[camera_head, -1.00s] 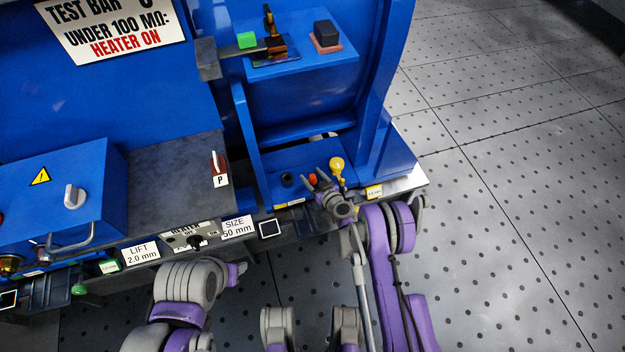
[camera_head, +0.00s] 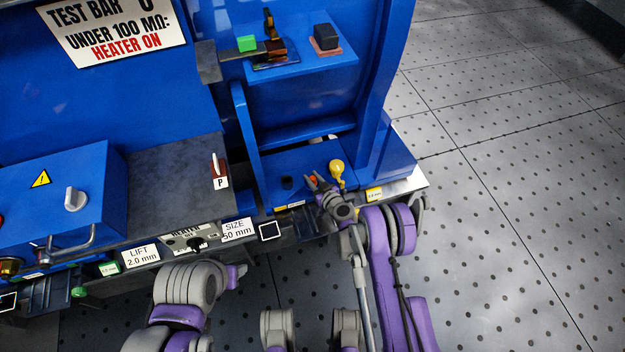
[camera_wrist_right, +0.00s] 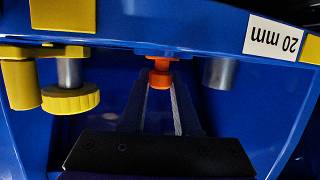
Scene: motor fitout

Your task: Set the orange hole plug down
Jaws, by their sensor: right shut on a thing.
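The orange hole plug (camera_wrist_right: 160,77) shows in the right wrist view between the fingertips of my right gripper (camera_wrist_right: 160,90), against the blue panel. In the head view a small part of the orange plug (camera_head: 312,179) shows beside my right gripper (camera_head: 322,183), at the low blue shelf. My right gripper is shut on the plug. Whether the plug rests on the shelf or is held just clear of it I cannot tell. My left arm shows at the lower left of the head view, but its fingers are not visible.
A yellow knob (camera_head: 337,168) stands just right of my right gripper, and a dark peg (camera_head: 287,182) stands to its left. The wrist view shows a yellow knurled knob (camera_wrist_right: 71,101) and a grey cylinder (camera_wrist_right: 220,72). A higher blue shelf (camera_head: 300,75) holds small parts.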

